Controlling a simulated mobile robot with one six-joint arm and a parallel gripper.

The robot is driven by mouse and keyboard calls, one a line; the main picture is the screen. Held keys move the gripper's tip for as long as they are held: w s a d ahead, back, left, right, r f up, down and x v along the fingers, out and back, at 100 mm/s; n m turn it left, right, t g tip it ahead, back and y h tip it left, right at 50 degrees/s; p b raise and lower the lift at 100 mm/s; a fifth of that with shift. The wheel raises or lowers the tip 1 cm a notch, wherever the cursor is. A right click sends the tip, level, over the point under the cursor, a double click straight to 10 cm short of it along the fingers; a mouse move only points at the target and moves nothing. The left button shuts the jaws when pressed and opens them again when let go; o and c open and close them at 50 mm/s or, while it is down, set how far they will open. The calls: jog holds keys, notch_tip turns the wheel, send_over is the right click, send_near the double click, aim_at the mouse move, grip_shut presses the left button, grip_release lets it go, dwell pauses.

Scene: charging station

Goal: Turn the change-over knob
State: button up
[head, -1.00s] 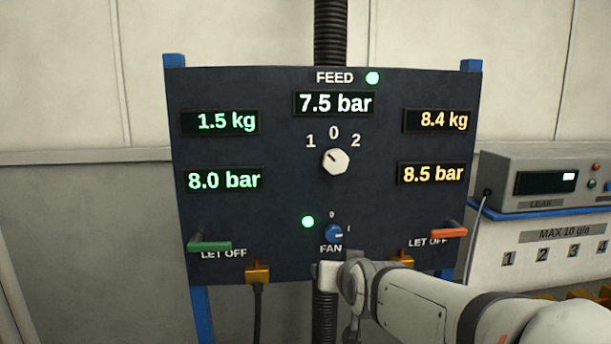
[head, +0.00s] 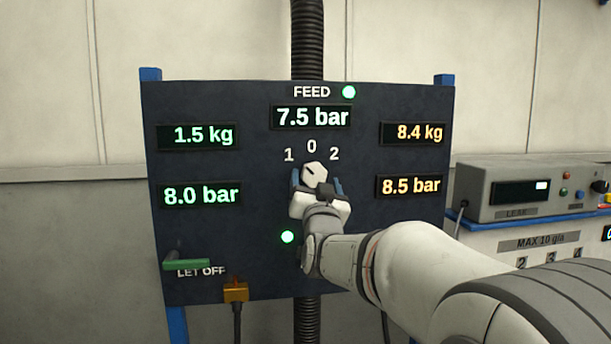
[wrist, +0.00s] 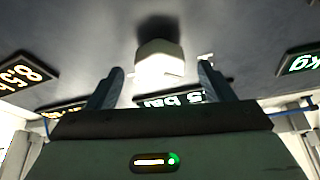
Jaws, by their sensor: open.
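The change-over knob (head: 314,172) is white and sits on the dark panel below the marks 1, 0 and 2. Its dark pointer line slants up and left, toward 1. My gripper (head: 317,181) is open in front of it, one blue finger on each side. In the wrist view the knob (wrist: 158,62) stands ahead, between the two spread fingertips (wrist: 161,74). The gap shows on both sides, with no contact visible. How deep the fingers reach around it is unclear.
A green let-off lever (head: 186,264) sticks out lower left. My arm hides the fan knob and the right let-off lever. A grey leak tester (head: 510,190) stands right.

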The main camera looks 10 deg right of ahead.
jog(key=shift+x, duration=1)
jog(key=shift+c, duration=0.3)
jog(key=c, duration=0.9)
